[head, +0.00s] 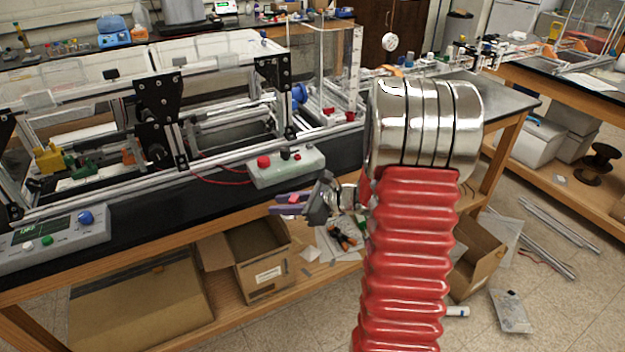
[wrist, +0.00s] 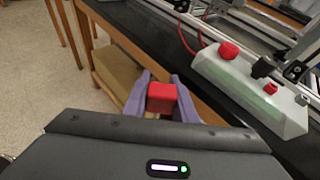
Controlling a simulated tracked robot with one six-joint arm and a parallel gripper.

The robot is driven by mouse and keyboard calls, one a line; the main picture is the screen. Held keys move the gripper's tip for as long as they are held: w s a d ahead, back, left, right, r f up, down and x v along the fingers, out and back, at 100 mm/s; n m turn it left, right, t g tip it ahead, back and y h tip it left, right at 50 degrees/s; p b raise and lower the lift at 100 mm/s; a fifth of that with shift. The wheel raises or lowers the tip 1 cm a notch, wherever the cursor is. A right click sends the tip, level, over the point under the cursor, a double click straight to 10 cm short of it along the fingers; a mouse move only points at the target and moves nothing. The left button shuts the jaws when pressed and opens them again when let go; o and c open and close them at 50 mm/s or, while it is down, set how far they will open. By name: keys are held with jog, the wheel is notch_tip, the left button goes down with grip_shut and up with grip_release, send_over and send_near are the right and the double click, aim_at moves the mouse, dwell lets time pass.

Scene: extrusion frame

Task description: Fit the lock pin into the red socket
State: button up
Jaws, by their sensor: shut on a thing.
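My gripper (wrist: 162,97) has purple fingers shut on a red block in the wrist view. The block (wrist: 162,96) looks like the lock pin's head; any shaft below it is hidden. In the head view my gripper (head: 289,204) is in front of the bench's front edge, below and apart from the pale green box. That box (head: 287,168) carries a large red knob (wrist: 229,50), a black part (wrist: 262,66) and a small red part (wrist: 271,89). I cannot tell for certain which red part is the socket.
The black bench top (head: 130,229) holds an aluminium extrusion frame (head: 225,72) behind the box and a grey control unit (head: 52,240) at left. An open cardboard box (head: 262,262) sits on the lower shelf. The space before the bench edge is free around my gripper.

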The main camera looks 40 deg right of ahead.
jog(key=a+f+n+g+y, duration=0.1)
jog(key=a+f+n, duration=0.1)
jog(key=a+f, duration=0.3)
jog(key=s+a+f+n+g+y, duration=0.1)
jog(key=a+f, duration=0.4)
jog(key=a, duration=0.7)
jog(key=shift+n+g+y, duration=0.6)
jog(key=shift+y, duration=0.2)
jog(key=shift+s, duration=0.15)
